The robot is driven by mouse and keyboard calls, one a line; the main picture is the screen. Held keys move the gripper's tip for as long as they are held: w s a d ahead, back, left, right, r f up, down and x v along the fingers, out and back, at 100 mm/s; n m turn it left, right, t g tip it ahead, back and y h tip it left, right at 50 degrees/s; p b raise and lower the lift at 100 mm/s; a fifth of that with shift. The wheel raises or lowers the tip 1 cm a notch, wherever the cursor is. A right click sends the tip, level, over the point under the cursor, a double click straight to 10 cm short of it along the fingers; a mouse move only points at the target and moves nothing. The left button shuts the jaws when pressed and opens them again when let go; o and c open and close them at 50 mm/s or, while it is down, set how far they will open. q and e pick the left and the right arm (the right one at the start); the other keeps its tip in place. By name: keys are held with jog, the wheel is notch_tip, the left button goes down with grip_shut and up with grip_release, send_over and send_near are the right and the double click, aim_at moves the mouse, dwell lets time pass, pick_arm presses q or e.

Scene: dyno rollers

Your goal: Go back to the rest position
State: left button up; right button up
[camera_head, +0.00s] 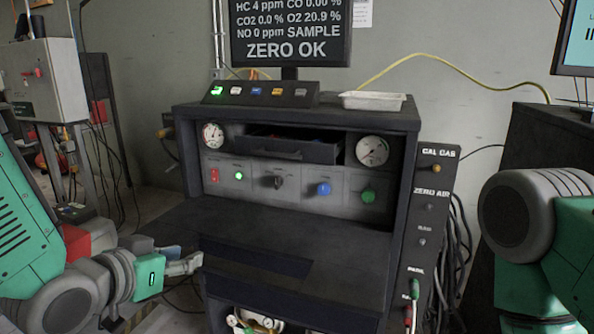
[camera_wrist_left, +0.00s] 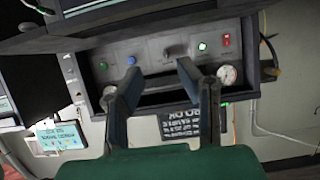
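My left gripper (camera_head: 184,263) is at the lower left of the head view, in front of the dark bench cabinet's left side. In the left wrist view its two fingers (camera_wrist_left: 157,78) stand apart with nothing between them; the control panel shows upside down behind. The dark cabinet (camera_head: 290,118) has a panel (camera_head: 208,188) with a red switch, a lit green button, a black knob, and blue and green knobs. My right arm (camera_head: 545,225) shows at the right edge; its gripper is outside the view.
A partly open drawer (camera_head: 290,150) sits between two gauges. A white tray (camera_head: 372,101) and a button strip (camera_head: 262,93) lie on top, below a monitor (camera_head: 290,30) reading ZERO OK. The cabinet's dark work shelf (camera_head: 345,255) looks bare. Hoses hang at its right.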

pick_arm(q)
jog(key=s+a+f+n+g+y, duration=0.1)
jog(key=s+a+f+g, duration=0.2)
jog(key=f, duration=0.7)
jog(key=s+a+f+n+g+y, duration=0.1)
jog(key=s+f+g+y, duration=0.1)
jog(key=s+f, duration=0.6)
jog(key=s+a+f+g+y, duration=0.1)
jog(key=s+a+f+g, duration=0.1)
jog(key=s+f, duration=0.6)
jog(key=s+a+f+n+g, duration=0.1)
jog(key=s+f+g, duration=0.3)
jog(key=s+f, duration=0.4)
jog(key=shift+s+a+g+y, duration=0.4)
jog(key=shift+s+a, duration=0.05)
jog(key=shift+s, duration=0.55)
jog(key=shift+a+f, duration=0.15)
jog(key=shift+a, duration=0.15)
jog(key=shift+d, duration=0.2)
